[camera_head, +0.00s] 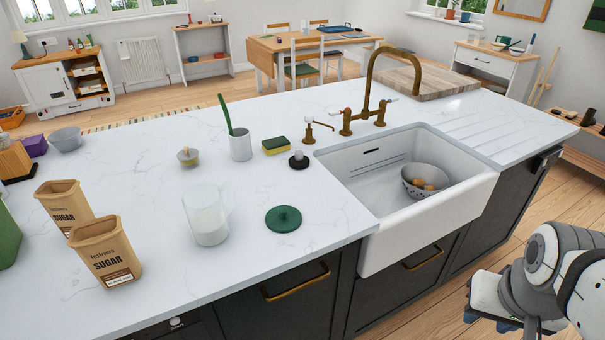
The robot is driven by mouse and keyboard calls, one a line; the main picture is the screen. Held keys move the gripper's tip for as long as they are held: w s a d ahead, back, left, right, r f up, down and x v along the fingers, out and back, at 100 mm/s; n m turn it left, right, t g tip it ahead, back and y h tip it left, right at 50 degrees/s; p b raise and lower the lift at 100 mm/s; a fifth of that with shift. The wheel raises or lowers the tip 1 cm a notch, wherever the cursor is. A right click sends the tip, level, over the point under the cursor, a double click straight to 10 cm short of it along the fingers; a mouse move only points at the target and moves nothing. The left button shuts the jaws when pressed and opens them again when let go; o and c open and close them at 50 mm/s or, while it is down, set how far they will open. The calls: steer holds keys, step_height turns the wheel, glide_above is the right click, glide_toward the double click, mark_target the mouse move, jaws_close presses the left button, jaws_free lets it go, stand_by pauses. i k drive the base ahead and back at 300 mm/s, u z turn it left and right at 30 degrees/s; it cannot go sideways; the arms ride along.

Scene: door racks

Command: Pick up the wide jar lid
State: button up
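A dark green round lid (284,219) with a small knob on top lies flat on the white marbled counter (340,262), near its front edge and left of the sink. It looks like the wide jar lid. Nothing covers it. My gripper (474,302) is at the lower right, in front of the counter and low beside the cabinets, far to the right of the lid. It is seen partly from behind, and I cannot tell whether its fingers are open or shut.
Behind are a black-and-white stopper (299,160), a sponge (276,146) and a white cup (240,145). The sink (372,177) holds a colander (425,181).

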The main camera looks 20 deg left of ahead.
mark_target(282, 219)
steer(key=u, duration=0.6)
steer(key=i, duration=0.9)
steer(key=u, duration=0.45)
steer(key=k, duration=0.9)
steer(key=u, duration=0.2)
steer(key=i, duration=0.9)
steer(key=z, duration=0.1)
